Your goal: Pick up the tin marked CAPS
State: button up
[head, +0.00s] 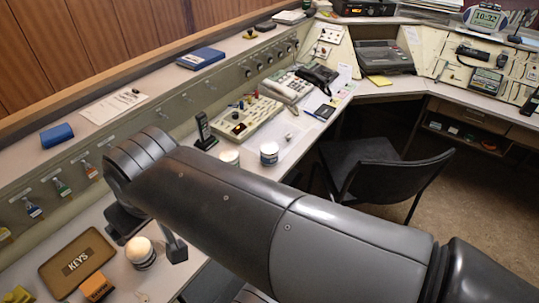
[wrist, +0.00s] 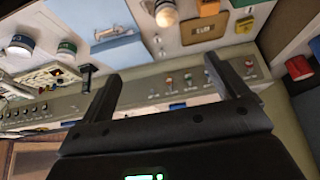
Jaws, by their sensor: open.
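Three pale-lidded tins stand on the console desk; I cannot read a CAPS mark on any of them. One tin (head: 140,254) is at the lower left, close by my gripper (head: 150,236). The other two, a pale tin (head: 229,158) and a tin with a dark band (head: 269,154), stand together farther back. In the wrist view the near tin (wrist: 165,14) is at the top edge, beyond my open, empty fingers (wrist: 161,70). The paired tins, a dark-banded one (wrist: 20,45) and a smaller-looking one (wrist: 66,48), are at the left there. My arm hides part of the desk.
A brown KEYS tray (head: 77,262) and an orange box (head: 97,287) lie left of the near tin. A handset (head: 205,130) stands upright behind my arm. A button panel (head: 240,119) and phone (head: 287,86) are farther back. A chair (head: 380,170) stands right.

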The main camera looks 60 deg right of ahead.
jog(key=w+d+f+g+h, duration=0.1)
jog(key=w+d+f+g, duration=0.1)
jog(key=w+d, duration=0.85)
jog(key=w+d+f+g+h, duration=0.1)
jog(key=w+d+f+g, duration=0.1)
jog(key=w+d, duration=0.8)
jog(key=m+y, duration=0.2)
send_over(269, 154)
jog(key=w+d, duration=0.1)
jog(key=d, duration=0.2)
jog(key=f, duration=1.8)
jog(key=shift+w+a+f, duration=0.1)
jog(key=shift+a+f, duration=0.15)
jog(key=shift+d+f, duration=0.3)
jog(key=shift+f, duration=0.25)
jog(key=f, duration=0.6)
jog(key=w+f, duration=0.1)
jog(key=f, duration=0.3)
jog(key=shift+c, duration=0.3)
